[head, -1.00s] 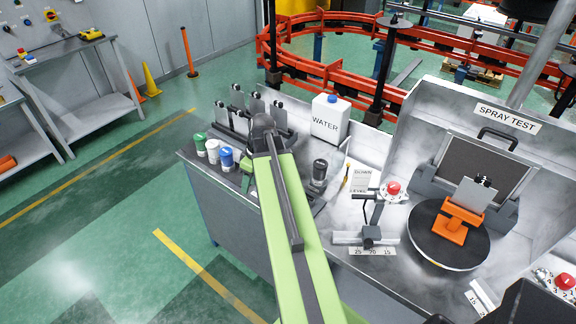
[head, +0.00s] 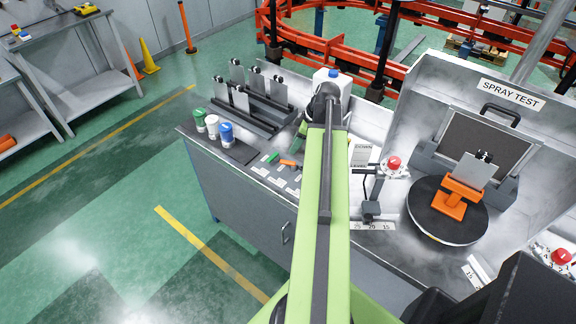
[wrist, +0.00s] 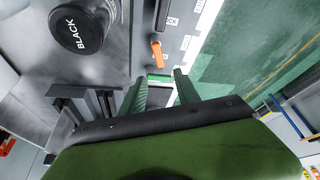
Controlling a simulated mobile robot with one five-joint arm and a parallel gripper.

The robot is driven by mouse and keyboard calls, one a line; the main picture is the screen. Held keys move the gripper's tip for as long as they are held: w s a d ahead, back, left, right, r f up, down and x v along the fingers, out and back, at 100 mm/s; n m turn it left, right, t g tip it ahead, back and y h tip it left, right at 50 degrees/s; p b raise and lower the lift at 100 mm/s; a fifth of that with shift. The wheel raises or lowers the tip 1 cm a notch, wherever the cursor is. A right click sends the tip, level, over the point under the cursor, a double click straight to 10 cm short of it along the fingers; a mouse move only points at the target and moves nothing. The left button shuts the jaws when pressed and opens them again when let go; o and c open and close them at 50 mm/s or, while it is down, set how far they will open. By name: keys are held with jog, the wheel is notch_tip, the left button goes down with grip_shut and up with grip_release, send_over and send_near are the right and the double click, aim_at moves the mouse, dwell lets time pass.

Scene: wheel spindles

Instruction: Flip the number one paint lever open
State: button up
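A green lever (head: 271,157) and an orange lever (head: 288,163) lie on the grey panel at the front of the bench. Both also show in the wrist view, the orange lever (wrist: 157,52) ahead of my gripper and the green lever (wrist: 160,77) between its fingertips. My gripper (wrist: 159,74) is open, its two dark green fingers apart; I cannot tell whether they touch the green lever. The numbers on the white labels (head: 277,181) are too small to read, so I cannot tell which lever is number one.
A black-lidded can (wrist: 82,30) marked BLACK stands close to my gripper. Green, white and blue cans (head: 212,127) stand left of the panel, with a rack of plates (head: 254,100) behind. A spray booth (head: 510,95) with a turntable (head: 430,222) is to the right.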

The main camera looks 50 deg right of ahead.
aim_at(284, 161)
jog(key=b+x, duration=0.5)
jog(key=x, duration=0.3)
jog(key=shift+s+d+b, duration=0.1)
jog(key=shift+b, duration=0.3)
jog(key=shift+w+a+f+b, duration=0.2)
jog(key=shift+w+f+b, duration=0.15)
jog(key=shift+f+b, duration=0.25)
grip_shut()
